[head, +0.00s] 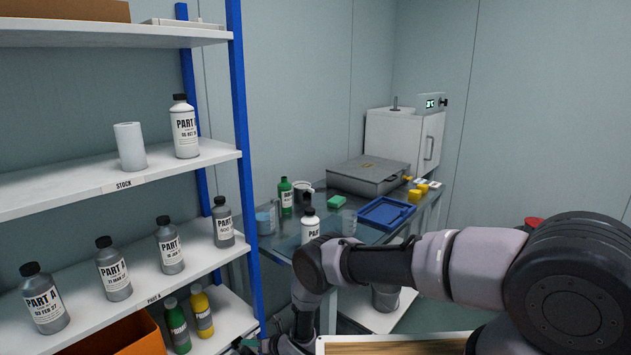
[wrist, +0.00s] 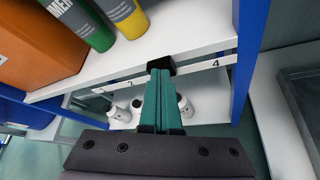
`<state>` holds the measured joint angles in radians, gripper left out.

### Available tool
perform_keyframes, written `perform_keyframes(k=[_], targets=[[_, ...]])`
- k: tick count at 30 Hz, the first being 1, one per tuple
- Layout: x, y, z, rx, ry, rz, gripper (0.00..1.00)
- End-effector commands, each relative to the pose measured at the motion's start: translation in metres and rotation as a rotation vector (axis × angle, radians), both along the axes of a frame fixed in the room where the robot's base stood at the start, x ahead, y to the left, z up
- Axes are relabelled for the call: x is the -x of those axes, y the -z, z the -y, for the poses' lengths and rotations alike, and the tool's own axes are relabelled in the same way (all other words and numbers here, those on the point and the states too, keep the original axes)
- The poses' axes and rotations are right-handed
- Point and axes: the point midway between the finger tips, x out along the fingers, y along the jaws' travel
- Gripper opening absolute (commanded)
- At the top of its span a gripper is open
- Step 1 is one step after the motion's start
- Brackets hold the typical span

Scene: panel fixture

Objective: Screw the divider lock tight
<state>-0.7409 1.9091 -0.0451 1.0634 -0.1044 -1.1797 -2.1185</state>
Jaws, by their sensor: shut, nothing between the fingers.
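In the wrist view my gripper (wrist: 162,78) has two green fingers pressed together, with nothing between them. Their tips are at the front edge of a white shelf (wrist: 205,40). No divider is clearly seen.
Green (wrist: 85,25) and yellow (wrist: 127,15) bottles and an orange bin (wrist: 40,45) stand on this shelf. White bottles (wrist: 118,113) stand below. A blue post (wrist: 247,50) rises just right. In the head view, a cluttered table (head: 335,240) stands beyond the rack.

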Motion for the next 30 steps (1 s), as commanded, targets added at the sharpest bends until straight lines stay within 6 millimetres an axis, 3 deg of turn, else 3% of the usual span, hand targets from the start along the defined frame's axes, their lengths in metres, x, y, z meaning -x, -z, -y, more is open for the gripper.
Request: perform_keyframes(k=[30], targets=[[-0.0045,0.0024,0.0081,0.006,0.000,-0.005,0.00]])
